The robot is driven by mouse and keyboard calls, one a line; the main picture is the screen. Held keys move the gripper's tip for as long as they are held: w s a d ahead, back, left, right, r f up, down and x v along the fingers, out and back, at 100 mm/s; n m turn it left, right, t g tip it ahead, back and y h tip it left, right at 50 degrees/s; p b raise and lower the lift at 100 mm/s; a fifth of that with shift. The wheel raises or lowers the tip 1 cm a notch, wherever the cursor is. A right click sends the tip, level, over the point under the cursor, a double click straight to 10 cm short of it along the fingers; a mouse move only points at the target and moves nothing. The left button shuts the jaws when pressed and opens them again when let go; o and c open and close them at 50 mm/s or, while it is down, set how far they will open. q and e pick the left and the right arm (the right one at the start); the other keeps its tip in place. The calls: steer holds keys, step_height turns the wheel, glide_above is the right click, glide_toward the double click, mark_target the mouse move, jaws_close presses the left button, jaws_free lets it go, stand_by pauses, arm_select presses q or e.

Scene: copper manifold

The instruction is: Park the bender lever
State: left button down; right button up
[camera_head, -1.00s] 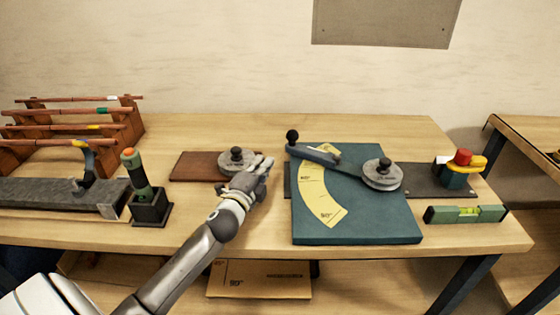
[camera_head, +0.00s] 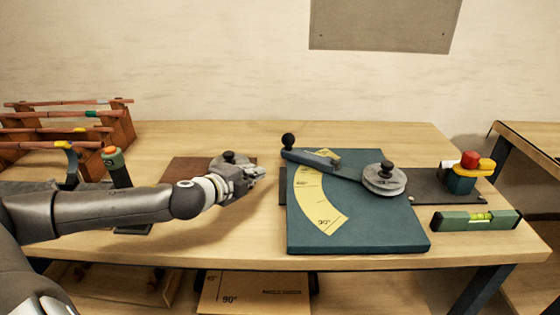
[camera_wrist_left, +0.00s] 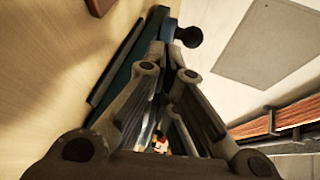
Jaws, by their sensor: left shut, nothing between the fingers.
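The bender (camera_head: 360,225) is a teal plate with a yellow angle scale (camera_head: 318,200) and a round grey die (camera_head: 384,179) at its right. Its lever (camera_head: 318,160) runs from the die to the upper left and ends in a black ball knob (camera_head: 288,140). In the left wrist view the knob (camera_wrist_left: 188,37) shows beyond the fingers. My left gripper (camera_head: 262,173) is shut and empty, left of the plate and apart from the lever, pointing right. My right gripper is not in view.
A spare die (camera_head: 230,160) on a brown board (camera_head: 185,170) sits just behind my left gripper. A green level (camera_head: 476,219) and a red-and-yellow device (camera_head: 470,166) stand at the right. Copper pipes on a wooden rack (camera_head: 120,132) are at the far left.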

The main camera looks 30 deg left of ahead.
mark_target(284, 155)
arm_select(q)
steer(key=shift+p+x, duration=0.4)
steer(key=shift+x, duration=0.5)
steer(key=shift+r+p+x, duration=0.15)
steer(key=shift+p+x, duration=0.3)
steer(key=shift+x, duration=1.55)
steer(key=shift+r+p+x, duration=0.2)
steer(key=shift+p+x, duration=0.2)
steer(key=shift+x, duration=1.55)
steer(key=shift+r+p+x, duration=0.15)
steer(key=shift+p+x, duration=0.3)
steer(key=shift+x, duration=1.55)
steer(key=shift+w, duration=0.15)
